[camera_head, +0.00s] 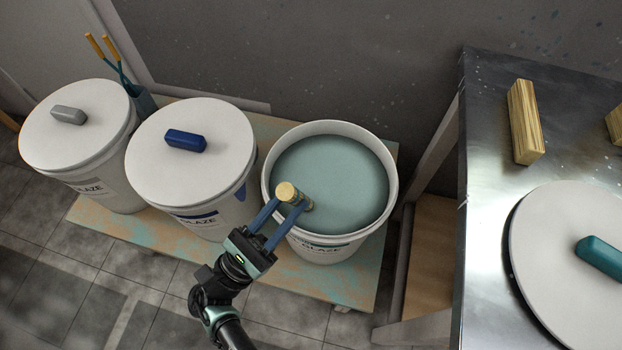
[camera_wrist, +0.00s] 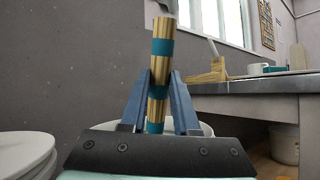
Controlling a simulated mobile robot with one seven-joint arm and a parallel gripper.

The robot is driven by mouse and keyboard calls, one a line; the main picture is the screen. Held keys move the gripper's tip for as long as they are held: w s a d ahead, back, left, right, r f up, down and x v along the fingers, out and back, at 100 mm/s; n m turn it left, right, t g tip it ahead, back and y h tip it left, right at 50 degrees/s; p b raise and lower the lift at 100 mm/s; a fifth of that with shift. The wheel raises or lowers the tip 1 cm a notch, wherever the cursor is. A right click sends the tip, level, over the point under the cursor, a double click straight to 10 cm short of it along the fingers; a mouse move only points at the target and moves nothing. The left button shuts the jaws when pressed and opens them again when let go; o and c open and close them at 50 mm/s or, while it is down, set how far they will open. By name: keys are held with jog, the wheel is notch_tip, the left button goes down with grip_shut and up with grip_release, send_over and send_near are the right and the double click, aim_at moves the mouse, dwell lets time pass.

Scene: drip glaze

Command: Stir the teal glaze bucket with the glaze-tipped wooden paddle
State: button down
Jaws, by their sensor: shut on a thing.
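The teal glaze bucket (camera_head: 335,185) stands open on the low platform, full of teal glaze. My gripper (camera_head: 289,207) is over its front left rim, with its blue fingers shut on the wooden paddle (camera_head: 288,191). The paddle's pale round top end faces the head camera, and its lower part meets the glaze near the left side. In the wrist view the paddle (camera_wrist: 160,65) stands upright between the fingers and has teal bands. Its lower end is hidden there behind my gripper.
Two lidded white buckets, one with a grey handle (camera_head: 69,115) and one with a blue handle (camera_head: 186,141), stand to the left. A metal table (camera_head: 485,200) on the right holds a wooden block (camera_head: 524,122) and a white lid with a teal handle (camera_head: 600,258).

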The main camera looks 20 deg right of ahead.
jog(key=shift+s, duration=0.25)
jog(key=shift+y, duration=0.6)
jog(key=shift+s+d+r+p, duration=0.3)
jog(key=shift+d+p, duration=0.35)
jog(key=shift+p, duration=0.2)
jog(key=shift+s+d+r+p, duration=0.2)
jog(key=shift+s+d+p, duration=0.05)
jog(key=shift+d+p, duration=0.55)
jog(key=shift+s+d+r+p, duration=0.3)
jog(key=shift+d+p, duration=0.25)
jog(key=shift+p, duration=0.35)
jog(key=s+a+r+p, duration=0.2)
jog(key=s+r+p, duration=0.1)
jog(key=r+p, duration=1.1)
jog(key=s+a+r+p, duration=0.2)
jog(key=r+p, duration=1.2)
jog(key=p, duration=0.1)
jog(key=shift+s+a+r+p, duration=0.2)
jog(key=shift+s+p, duration=0.1)
jog(key=shift+s, duration=0.1)
notch_tip(320, 180, up, 4)
jog(key=p, duration=0.4)
jog(key=shift+f, duration=0.15)
